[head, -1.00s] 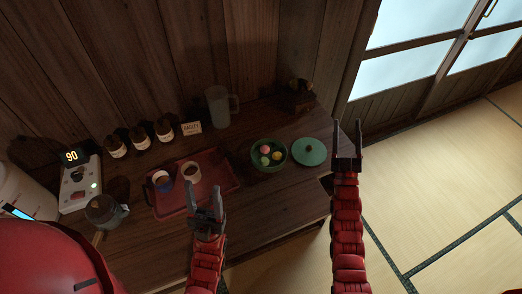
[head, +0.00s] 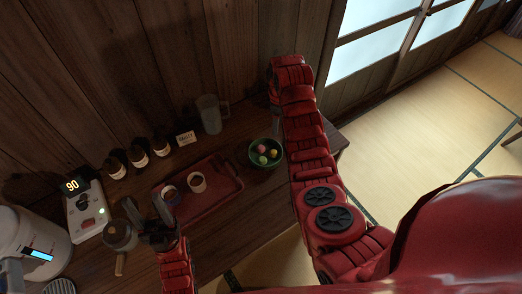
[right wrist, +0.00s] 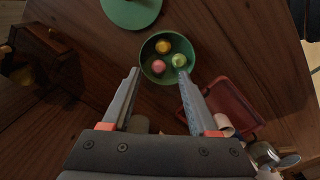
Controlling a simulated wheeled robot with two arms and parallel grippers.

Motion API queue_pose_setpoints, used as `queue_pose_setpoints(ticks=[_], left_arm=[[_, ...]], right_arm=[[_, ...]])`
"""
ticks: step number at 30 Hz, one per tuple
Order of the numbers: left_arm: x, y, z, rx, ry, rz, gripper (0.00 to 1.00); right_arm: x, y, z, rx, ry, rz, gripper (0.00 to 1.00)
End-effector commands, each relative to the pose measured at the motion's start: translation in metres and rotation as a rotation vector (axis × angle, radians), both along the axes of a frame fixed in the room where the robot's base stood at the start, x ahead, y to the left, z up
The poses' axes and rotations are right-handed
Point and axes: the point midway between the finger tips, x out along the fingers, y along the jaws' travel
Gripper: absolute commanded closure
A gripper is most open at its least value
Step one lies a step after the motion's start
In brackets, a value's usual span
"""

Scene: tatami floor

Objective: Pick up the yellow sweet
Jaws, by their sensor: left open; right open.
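The yellow sweet (right wrist: 163,46) lies in a green bowl (right wrist: 146,64) with a pink sweet (right wrist: 158,67) and a light green sweet (right wrist: 179,60). In the head view the yellow sweet (head: 273,153) is at the right inside the bowl (head: 252,160), close beside my right arm. My right gripper (right wrist: 158,74) is open and empty, with the bowl beyond its fingertips. In the head view it is mostly hidden by its own arm.
A green lid (right wrist: 130,8) lies beside the bowl. A red tray (head: 222,195) with cups is to the left. A pitcher (head: 209,115), a small sign (head: 186,138) and several dark jars stand along the wall. A scale (head: 86,210) reads 90. A wooden stand (right wrist: 40,55) is near the lid.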

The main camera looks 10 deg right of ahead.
Motion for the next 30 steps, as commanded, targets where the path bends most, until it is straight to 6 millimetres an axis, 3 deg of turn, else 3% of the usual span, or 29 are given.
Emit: queue_pose_setpoints(ticks=[4, 12, 18, 21, 30], left_arm=[[0.0, 0.0, -0.009, 0.0, 0.0, 0.0, 0.45], [0.0, 0.0, -0.061, 0.0, 0.0, 0.0, 0.45], [0.0, 0.0, -0.094, 0.0, 0.0, 0.0, 0.45], [0.0, 0.0, -0.08, 0.0, 0.0, 0.0, 0.45], [0.0, 0.0, -0.07, 0.0, 0.0, 0.0, 0.45]], right_arm=[[-0.007, 0.001, -0.006, 0.008, 0.038, 0.011, 0.4], [-0.007, 0.001, -0.067, 0.007, 0.034, 0.011, 0.4], [-0.006, 0.001, -0.101, 0.007, 0.032, 0.01, 0.4], [-0.007, 0.001, -0.105, 0.006, 0.039, 0.01, 0.4], [-0.005, 0.002, -0.122, 0.006, 0.038, 0.01, 0.4]])
